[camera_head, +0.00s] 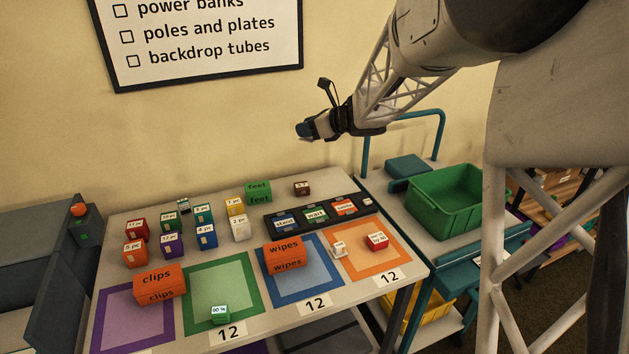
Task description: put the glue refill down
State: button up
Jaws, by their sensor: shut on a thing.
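My gripper (308,131) is raised in front of the wall, well above the back of the table, and points left. It is shut on a small dark teal piece at its tip, which I take to be the glue refill (303,129); the fingers cover much of it and no label can be read. The held piece is clear of the table and touches nothing else that I can see.
The table (213,262) bears several labelled blocks at the back left, a dark tray (357,224), orange "clips" (159,285) and "wipes" (284,256) boxes, and purple, green, blue and orange squares. A green bin (445,212) stands on a cart to the right.

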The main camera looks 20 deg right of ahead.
jog(key=d+n+y, duration=0.1)
jog(key=d, duration=0.8)
jog(key=shift+g, duration=0.4)
jog(key=f, duration=1.7)
jog(key=w+f, duration=0.1)
jog(key=f, duration=0.7)
jog(key=shift+f, duration=0.3)
send_over(326, 186)
jog(key=shift+s+a+f, duration=0.15)
jog(key=shift+s+f, duration=0.25)
jog(key=shift+f, duration=0.3)
jog(key=shift+w, duration=0.2)
jog(key=shift+w+f, duration=0.2)
jog(key=shift+f, duration=1.55)
